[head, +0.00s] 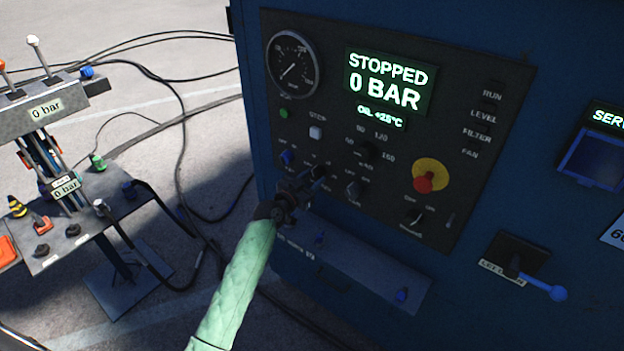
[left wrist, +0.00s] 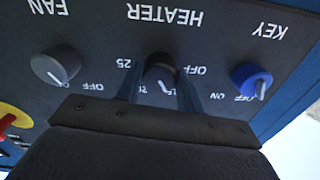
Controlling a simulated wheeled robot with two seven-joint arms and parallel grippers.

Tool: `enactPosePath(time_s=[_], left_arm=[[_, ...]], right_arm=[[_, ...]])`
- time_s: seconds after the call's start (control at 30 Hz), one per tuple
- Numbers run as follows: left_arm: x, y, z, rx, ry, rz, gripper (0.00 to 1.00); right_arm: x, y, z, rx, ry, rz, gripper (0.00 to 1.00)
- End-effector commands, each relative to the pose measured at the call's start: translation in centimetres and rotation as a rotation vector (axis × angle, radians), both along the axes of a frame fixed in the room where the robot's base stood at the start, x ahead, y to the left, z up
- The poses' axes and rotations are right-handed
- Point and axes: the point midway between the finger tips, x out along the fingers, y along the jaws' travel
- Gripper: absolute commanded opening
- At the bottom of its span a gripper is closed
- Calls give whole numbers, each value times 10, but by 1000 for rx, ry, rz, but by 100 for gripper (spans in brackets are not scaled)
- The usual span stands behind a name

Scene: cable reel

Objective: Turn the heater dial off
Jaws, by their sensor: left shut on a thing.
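The heater dial (left wrist: 160,70) is a dark round knob under the upside-down HEATER label in the left wrist view. My left gripper (left wrist: 159,90) is shut on it, one finger on each side. The dial's white pointer aims toward the bottom of that view, away from the OFF mark at its right. The scale marks near the fingers are partly hidden. In the head view my left gripper (head: 314,177) reaches the panel (head: 420,125) from below and largely covers the dial. My right gripper is not in view.
A blue key knob (left wrist: 252,80) and a grey fan knob (left wrist: 56,66) flank the dial closely. A red emergency button (head: 425,182) sits further right on the panel. A ledge (head: 350,262) juts out below. A valve stand (head: 75,215) and loose hoses are at left.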

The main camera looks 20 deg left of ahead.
Motion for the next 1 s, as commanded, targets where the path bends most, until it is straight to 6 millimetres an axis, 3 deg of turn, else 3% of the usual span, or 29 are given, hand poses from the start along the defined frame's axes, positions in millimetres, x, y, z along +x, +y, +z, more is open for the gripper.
enactPosePath(time_s=[0.5,1.0], left_arm=[[0,-1,1,-316,114,-1,14],[0,-1,2,-743,268,-1,14]], right_arm=[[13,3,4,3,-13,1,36],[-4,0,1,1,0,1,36]])
